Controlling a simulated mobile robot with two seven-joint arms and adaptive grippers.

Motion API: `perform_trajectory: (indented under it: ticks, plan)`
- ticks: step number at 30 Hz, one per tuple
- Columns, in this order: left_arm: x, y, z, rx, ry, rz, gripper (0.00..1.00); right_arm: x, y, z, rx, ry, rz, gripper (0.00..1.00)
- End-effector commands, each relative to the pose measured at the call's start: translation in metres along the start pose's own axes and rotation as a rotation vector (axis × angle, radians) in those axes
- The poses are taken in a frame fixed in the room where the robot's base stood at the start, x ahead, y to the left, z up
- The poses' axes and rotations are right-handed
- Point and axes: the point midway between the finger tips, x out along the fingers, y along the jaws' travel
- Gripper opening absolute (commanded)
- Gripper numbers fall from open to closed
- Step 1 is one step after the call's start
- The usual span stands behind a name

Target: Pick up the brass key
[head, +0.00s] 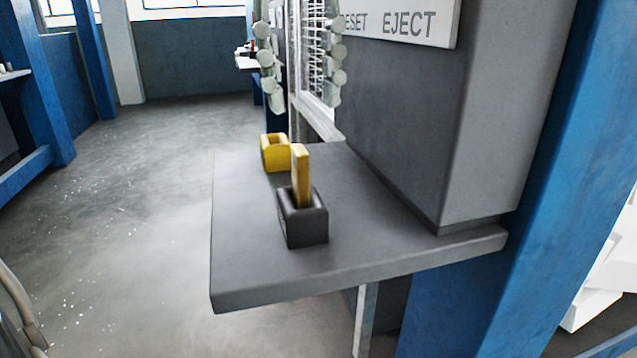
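The brass key (301,175) is a flat golden bar standing upright in a dark block-shaped holder (306,226) on a grey shelf (370,257). Its lower end is hidden inside the holder. A yellow holder (275,153) of similar shape stands just behind it to the left. My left gripper (22,312) shows only as a curved piece at the lower left edge, well away from the key and below shelf height in the picture. Most of it is cut off, so its opening is hidden. My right gripper is not in view.
A grey machine housing (500,110) with a RESET EJECT sign (405,24) rises behind the shelf on the right. A blue post (570,190) stands at the right. The shelf's front part is bare, and open floor (120,220) lies to the left.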

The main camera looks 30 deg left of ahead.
Motion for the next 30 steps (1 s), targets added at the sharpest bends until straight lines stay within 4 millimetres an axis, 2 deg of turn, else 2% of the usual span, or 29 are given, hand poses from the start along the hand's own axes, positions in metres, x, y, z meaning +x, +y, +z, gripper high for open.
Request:
perform_trajectory:
  ticks: [5,19,28,30]
  plan:
    - [0.009,0.007,0.0,-0.022,-0.031,0.057,0.36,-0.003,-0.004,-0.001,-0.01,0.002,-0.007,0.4]
    - [0.07,0.01,0.003,-0.02,-0.028,0.051,0.36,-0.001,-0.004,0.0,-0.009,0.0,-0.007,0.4]
    - [0.074,0.01,0.003,-0.022,-0.03,0.049,0.36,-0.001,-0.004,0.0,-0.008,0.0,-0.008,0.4]
    - [0.074,0.01,0.003,-0.021,-0.03,0.049,0.28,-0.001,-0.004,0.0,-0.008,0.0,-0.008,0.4]
